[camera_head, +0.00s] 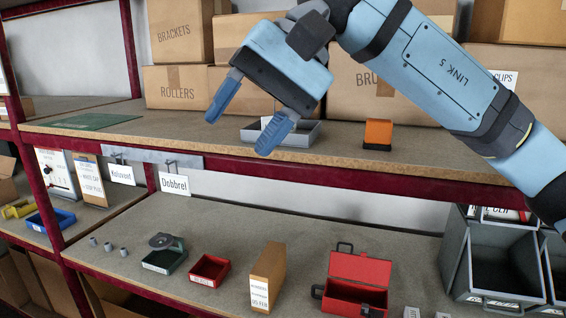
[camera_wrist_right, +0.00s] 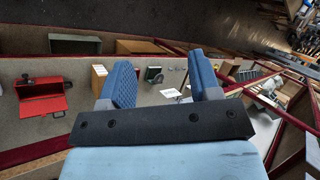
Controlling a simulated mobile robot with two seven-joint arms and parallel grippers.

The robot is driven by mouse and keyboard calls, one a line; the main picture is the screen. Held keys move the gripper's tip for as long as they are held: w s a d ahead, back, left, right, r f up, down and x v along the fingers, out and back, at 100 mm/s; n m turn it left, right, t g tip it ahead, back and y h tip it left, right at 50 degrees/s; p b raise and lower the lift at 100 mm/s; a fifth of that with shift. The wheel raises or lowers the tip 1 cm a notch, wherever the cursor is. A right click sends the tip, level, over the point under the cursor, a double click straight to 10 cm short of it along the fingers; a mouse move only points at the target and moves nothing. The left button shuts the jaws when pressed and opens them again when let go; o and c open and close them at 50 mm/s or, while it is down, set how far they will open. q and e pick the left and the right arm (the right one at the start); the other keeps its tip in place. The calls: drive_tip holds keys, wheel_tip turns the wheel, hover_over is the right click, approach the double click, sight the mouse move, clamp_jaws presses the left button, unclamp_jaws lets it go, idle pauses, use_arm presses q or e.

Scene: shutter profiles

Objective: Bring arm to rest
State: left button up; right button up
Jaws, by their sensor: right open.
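My right gripper (camera_head: 243,121) hangs in front of the upper shelf, its blue fingers spread apart with nothing between them. Its arm comes in from the right, across the boxes on the upper shelf. In the right wrist view the two fingers (camera_wrist_right: 162,88) are also apart and empty, with the lower shelf and its items behind them. My left gripper does not show in either view.
The upper shelf (camera_head: 200,137) holds cardboard boxes (camera_head: 178,87), a grey tray (camera_head: 300,133) and an orange block (camera_head: 378,133). The lower shelf holds a red toolbox (camera_head: 356,284), small red bin (camera_head: 209,270), cardboard holder (camera_head: 267,277) and grey bins (camera_head: 497,262).

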drive_tip(key=w+d+f+m+t+y+p, duration=0.2)
drive_tip(key=w+f+m+y, duration=0.3)
drive_tip(key=m+y, duration=0.75)
drive_tip(key=w+d+f+m+t+y+p, duration=0.25)
drive_tip(key=f+m+y, duration=0.5)
drive_tip(key=m, duration=0.95)
drive_tip(key=d+f+m+t+h+p, duration=0.1)
drive_tip(key=d+f+m+t+h, duration=0.4)
drive_tip(key=f+m+t+h, duration=0.55)
drive_tip(key=d+f+m+t+h+p, duration=0.2)
drive_tip(key=d+f+m+t+h, duration=0.3)
drive_tip(key=f+m, duration=0.95)
use_arm(q)
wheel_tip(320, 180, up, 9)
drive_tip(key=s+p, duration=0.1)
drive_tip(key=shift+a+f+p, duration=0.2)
drive_tip(key=shift+p, duration=0.15)
use_arm(e)
drive_tip(key=s+d+f+m+g+h, duration=0.3)
drive_tip(key=s+d+f+m+h, duration=0.1)
drive_tip(key=s+f+m, duration=0.4)
drive_tip(key=s+d+f+m+g+h, duration=0.3)
drive_tip(key=s+f+m, duration=0.6)
drive_tip(key=s+f, duration=0.3)
drive_tip(key=shift+s+d+f+g+h, duration=0.15)
drive_tip(key=shift+s+d+g+h, duration=0.25)
drive_tip(key=shift+d+h, duration=0.55)
